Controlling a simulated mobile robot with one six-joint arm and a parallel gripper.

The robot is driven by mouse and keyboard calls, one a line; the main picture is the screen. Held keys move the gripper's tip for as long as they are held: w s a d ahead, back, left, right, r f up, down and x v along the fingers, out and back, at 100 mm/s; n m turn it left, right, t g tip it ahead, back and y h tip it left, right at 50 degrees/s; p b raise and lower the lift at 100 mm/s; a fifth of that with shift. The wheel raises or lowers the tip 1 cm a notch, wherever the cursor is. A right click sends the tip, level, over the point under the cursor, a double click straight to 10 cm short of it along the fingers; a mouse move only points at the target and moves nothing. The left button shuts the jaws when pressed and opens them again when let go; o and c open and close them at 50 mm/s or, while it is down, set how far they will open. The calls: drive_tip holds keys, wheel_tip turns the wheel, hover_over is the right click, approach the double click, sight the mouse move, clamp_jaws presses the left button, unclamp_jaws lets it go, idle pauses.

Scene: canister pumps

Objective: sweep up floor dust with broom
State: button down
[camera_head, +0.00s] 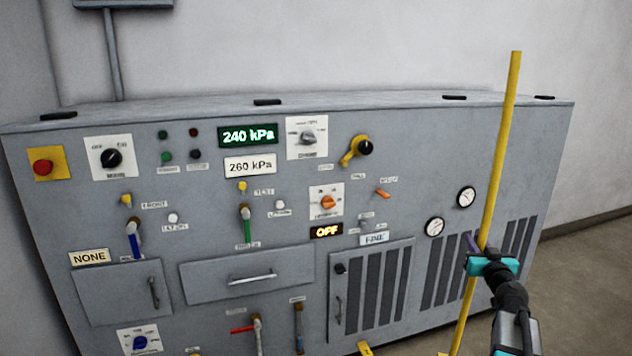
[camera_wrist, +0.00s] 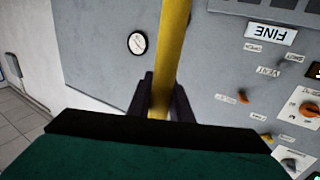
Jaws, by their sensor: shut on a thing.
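The broom's yellow handle (camera_head: 499,150) stands nearly upright in front of the right part of the grey machine, leaning a little to the right at the top. My gripper (camera_head: 476,246) is shut on the handle at about its middle height. In the wrist view the handle (camera_wrist: 171,60) runs down between the two dark fingers (camera_wrist: 160,98). The broom's lower end and bristles are out of the picture. I see no dust on the visible floor (camera_head: 585,270).
The grey machine (camera_head: 290,215) fills most of the head view, with knobs, levers, gauges (camera_head: 466,196) and displays on its front. A yellow piece (camera_head: 364,348) shows at the bottom edge. Open floor lies to the right of the machine.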

drive_tip(key=s+a+n+g+y, duration=0.1)
drive_tip(key=s+a+n+y, duration=0.3)
drive_tip(key=a, duration=0.6)
drive_tip(key=a+n+y, duration=0.2)
drive_tip(key=a+y, duration=0.3)
drive_tip(key=a, duration=0.4)
drive_tip(key=s+a+f+n+g+y, duration=0.3)
drive_tip(key=s+a+y, duration=0.1)
drive_tip(key=s+a, duration=0.2)
drive_tip(key=s+a+f+n+g+y, duration=0.25)
drive_tip(key=s+a+y, duration=0.2)
drive_tip(key=a, duration=0.25)
wheel_tip(320, 180, up, 11)
drive_tip(key=p, duration=1.8)
drive_tip(key=shift+s+d+f+n+g+h, duration=0.2)
drive_tip(key=shift+s+d+n+g+h, duration=0.05)
drive_tip(key=shift+s+n+g+h, duration=0.1)
drive_tip(key=shift+d, duration=0.1)
